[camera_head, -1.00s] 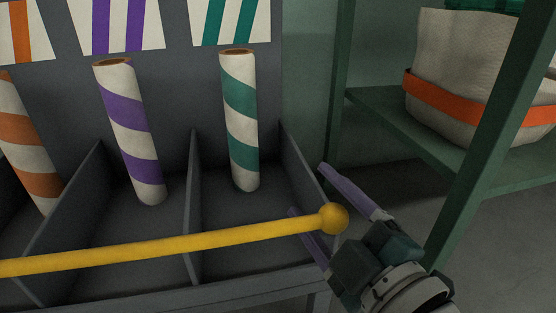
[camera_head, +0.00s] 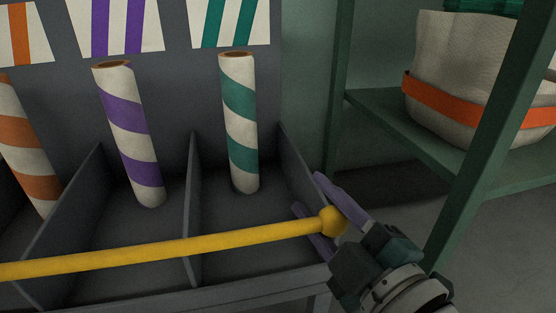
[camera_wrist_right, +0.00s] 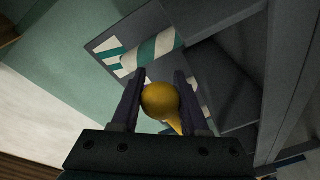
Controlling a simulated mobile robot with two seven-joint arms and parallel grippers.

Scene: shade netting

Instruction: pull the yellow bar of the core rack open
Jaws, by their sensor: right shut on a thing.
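The yellow bar (camera_head: 165,249) runs across the front of the grey core rack (camera_head: 262,289) and ends at the right in a yellow ball. My right gripper (camera_head: 324,217) has its purple fingers shut on this ball end, one finger on each side. In the right wrist view the yellow ball (camera_wrist_right: 160,101) sits between the two dark purple fingers, with the bar running away behind it. My left gripper is out of view, and so is the bar's left end.
Striped cores stand tilted in the rack's compartments: orange (camera_head: 27,150), purple (camera_head: 130,135) and green (camera_head: 239,125). Matching striped cards hang behind. A green shelf (camera_head: 430,130) with a pale, orange-banded sack (camera_head: 465,75) stands close to the right of my gripper.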

